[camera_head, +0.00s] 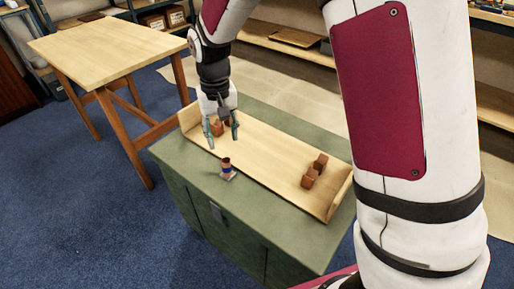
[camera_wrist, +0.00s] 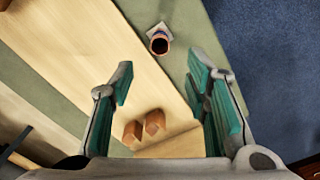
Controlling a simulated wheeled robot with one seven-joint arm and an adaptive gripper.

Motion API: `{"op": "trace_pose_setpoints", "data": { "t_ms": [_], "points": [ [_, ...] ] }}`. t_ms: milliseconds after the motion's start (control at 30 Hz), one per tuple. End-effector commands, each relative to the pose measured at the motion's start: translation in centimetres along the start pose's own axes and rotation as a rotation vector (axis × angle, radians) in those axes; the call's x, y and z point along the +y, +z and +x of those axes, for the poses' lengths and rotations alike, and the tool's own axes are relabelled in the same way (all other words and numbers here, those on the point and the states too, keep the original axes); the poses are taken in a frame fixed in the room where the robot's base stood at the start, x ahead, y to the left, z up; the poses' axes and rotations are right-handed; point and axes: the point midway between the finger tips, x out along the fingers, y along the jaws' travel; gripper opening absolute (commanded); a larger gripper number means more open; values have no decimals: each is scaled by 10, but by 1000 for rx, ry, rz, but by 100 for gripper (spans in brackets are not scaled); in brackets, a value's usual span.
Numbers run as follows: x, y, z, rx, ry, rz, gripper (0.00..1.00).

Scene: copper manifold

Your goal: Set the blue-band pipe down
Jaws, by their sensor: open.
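The blue-band pipe (camera_head: 226,165) is a short copper-brown piece with a dark blue band. It stands upright on a small pale square pad (camera_head: 228,176) on the green cabinet top, in front of the wooden tray. In the wrist view the pipe (camera_wrist: 160,44) shows from above, its dark open end facing up, beyond the fingertips. My gripper (camera_head: 220,133) is over the tray's left end, behind and left of the pipe and apart from it. Its teal-padded fingers (camera_wrist: 160,88) are spread wide with nothing held between them.
Copper-brown pieces (camera_wrist: 143,127) lie in the wooden tray (camera_head: 262,155) below my gripper. Two more brown pieces (camera_head: 314,171) sit near its right end. The green cabinet top (camera_head: 190,160) is clear left of the pipe. A wooden table (camera_head: 108,48) stands at back left.

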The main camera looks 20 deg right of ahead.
Motion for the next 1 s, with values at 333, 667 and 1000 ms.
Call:
{"op": "trace_pose_setpoints", "data": {
  "t_ms": [333,667,1000],
  "points": [
    [12,15,-26,9,4,3,43],
    [68,118,-119,30,21,21,43],
    [105,250,-160,46,21,44,43]
  ]
}}
